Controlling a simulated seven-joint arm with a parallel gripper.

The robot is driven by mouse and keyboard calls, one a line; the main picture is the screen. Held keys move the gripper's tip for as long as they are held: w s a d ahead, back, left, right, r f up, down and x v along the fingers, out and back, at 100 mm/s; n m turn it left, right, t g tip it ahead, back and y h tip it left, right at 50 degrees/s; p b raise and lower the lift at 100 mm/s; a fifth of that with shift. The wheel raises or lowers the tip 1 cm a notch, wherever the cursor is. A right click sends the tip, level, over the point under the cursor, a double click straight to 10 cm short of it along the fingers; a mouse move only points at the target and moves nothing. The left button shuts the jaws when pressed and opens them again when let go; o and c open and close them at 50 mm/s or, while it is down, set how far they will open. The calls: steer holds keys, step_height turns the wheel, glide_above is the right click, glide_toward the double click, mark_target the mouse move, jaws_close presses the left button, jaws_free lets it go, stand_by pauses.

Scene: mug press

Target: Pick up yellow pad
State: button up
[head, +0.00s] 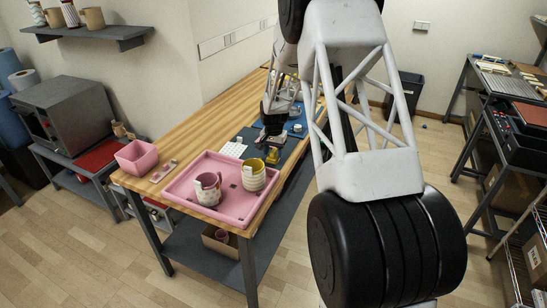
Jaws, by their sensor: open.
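A small yellow item (274,156), which looks like the yellow pad, is on the dark mat at the far half of the wooden workbench (180,146). My gripper (270,138) is open and small in the head view, just above and behind the yellow item in the picture. I cannot tell whether its fingers are around the item or touching it. Parts of my arm cover the right side of the bench.
A pink tray (214,208) at the bench's near end holds a pinkish-brown patterned mug (207,189) and a yellow-and-white mug (253,174). A pink bin (137,156) stands left of it. A white keypad-like sheet (231,149) lies left of the yellow item.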

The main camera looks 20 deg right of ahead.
mark_target(274, 150)
stand_by(0.4)
jaws_close()
steer(key=shift+r, duration=0.5)
step_height(274, 150, up, 3)
steer(key=shift+f, duration=0.1)
steer(key=s+a+r, duration=0.1)
steer(key=s+a, duration=0.2)
steer(key=s, duration=1.2)
steer(key=shift+s+r, duration=0.15)
steer(key=shift+s, duration=0.2)
